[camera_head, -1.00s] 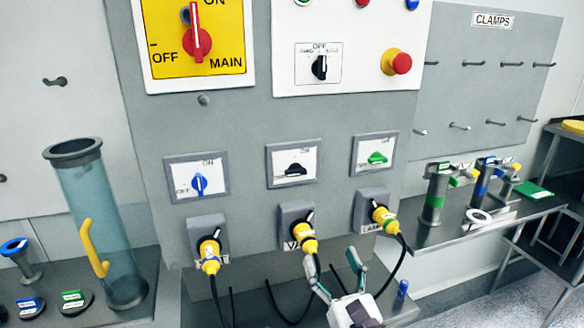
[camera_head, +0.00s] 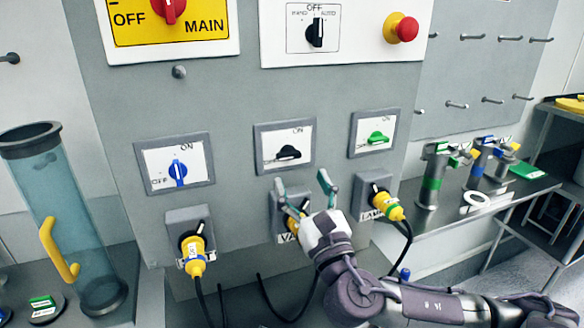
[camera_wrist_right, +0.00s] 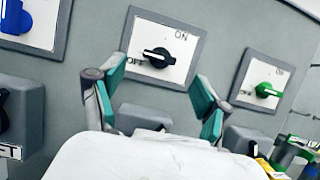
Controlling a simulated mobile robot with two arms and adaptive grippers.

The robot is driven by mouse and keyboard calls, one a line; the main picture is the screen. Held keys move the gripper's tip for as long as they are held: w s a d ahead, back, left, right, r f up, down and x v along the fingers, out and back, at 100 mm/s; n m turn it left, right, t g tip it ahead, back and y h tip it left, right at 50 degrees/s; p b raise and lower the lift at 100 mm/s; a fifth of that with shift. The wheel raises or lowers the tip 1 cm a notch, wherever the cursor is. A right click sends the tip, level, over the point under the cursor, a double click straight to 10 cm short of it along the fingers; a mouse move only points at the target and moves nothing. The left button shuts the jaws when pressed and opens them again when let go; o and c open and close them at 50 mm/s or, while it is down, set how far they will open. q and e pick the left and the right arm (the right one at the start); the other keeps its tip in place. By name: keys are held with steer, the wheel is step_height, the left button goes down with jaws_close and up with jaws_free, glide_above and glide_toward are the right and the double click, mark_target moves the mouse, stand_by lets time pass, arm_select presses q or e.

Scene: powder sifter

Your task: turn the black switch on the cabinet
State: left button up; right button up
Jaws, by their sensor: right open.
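The black switch (camera_head: 288,153) sits on a white plate in a grey frame, in the middle of the lower row on the cabinet (camera_head: 235,100). In the right wrist view the black switch (camera_wrist_right: 158,57) has its handle lying roughly level, with OFF at its left and ON above. My right gripper (camera_head: 303,182) is open and empty, just below this plate and apart from the switch. In the wrist view its fingertips (camera_wrist_right: 160,88) are spread either side, below the switch. Another black switch (camera_head: 315,33), marked HAND, OFF and AUTO, is higher up. My left gripper is not in view.
A blue switch (camera_head: 178,172) is left of the black one and a green switch (camera_head: 377,138) right. Yellow plugs (camera_head: 193,255) with black cables stick out below them. A red emergency button (camera_head: 401,28) and a red main switch (camera_head: 170,8) are above.

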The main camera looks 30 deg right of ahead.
mark_target(291, 158)
steer(key=p+x, duration=0.1)
steer(key=x, duration=0.1)
steer(key=p+x, duration=0.1)
steer(key=x, duration=0.1)
steer(key=shift+w+r, duration=0.1)
steer(key=shift+r, duration=0.25)
steer(key=shift+w+d+r, duration=0.1)
steer(key=shift+w+d, duration=0.05)
steer(key=shift+w, duration=0.4)
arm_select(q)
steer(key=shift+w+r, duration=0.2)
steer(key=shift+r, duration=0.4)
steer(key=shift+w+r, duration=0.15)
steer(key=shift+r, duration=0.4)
arm_select(e)
steer(key=c, duration=1.2)
